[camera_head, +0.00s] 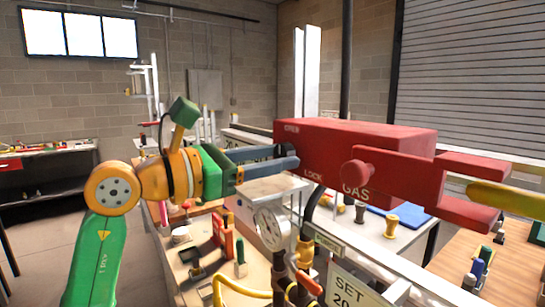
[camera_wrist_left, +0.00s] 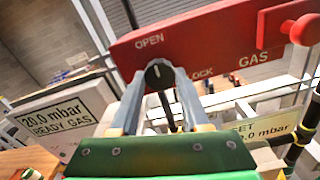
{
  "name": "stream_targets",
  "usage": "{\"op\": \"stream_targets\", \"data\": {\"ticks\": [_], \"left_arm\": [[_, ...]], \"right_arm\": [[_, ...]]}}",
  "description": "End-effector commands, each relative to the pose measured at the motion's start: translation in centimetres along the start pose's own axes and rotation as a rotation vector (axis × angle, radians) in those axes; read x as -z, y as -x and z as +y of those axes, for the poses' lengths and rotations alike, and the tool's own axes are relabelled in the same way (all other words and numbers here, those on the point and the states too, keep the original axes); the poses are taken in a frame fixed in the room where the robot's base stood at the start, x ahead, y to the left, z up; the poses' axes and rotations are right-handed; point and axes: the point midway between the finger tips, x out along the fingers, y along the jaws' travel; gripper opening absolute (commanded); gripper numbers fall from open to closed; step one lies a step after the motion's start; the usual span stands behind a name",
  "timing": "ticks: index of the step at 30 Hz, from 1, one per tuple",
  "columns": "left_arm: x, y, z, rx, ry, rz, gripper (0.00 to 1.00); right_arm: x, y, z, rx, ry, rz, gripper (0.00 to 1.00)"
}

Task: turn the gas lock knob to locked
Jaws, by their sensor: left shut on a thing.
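The red gas lock box (camera_head: 345,135) hangs in front of me, marked OPEN, LOCK and GAS, and fills the top right of the left wrist view (camera_wrist_left: 215,40). The gas lock knob (camera_wrist_left: 158,75) is small, dark and round with a white mark pointing roughly up, on the box's end between OPEN and LOCK. My left gripper (camera_head: 290,157) reaches in from the left. Its two fingers are shut on the knob in the left wrist view (camera_wrist_left: 160,88). My right gripper is not in view.
A round red button (camera_head: 360,172) sticks out of the box front. Below are a pressure gauge (camera_head: 271,226), pipes and a SET sign (camera_head: 350,290). A wooden bench (camera_head: 195,262) holds tools. A READY GAS sign (camera_wrist_left: 62,110) stands left in the left wrist view.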

Motion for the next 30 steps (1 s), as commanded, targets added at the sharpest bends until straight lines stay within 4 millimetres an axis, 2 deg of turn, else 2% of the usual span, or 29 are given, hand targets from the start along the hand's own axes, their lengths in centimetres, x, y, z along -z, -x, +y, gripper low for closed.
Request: {"op": "stream_targets", "data": {"ticks": [11,30], "left_arm": [[0.11,0.01,0.05,-0.001,-0.08,0.004,0.0],[0.06,0.02,0.17,0.0,-0.647,0.004,0.0]], "right_arm": [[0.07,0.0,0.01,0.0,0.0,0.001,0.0],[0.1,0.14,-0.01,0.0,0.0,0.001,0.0]]}}
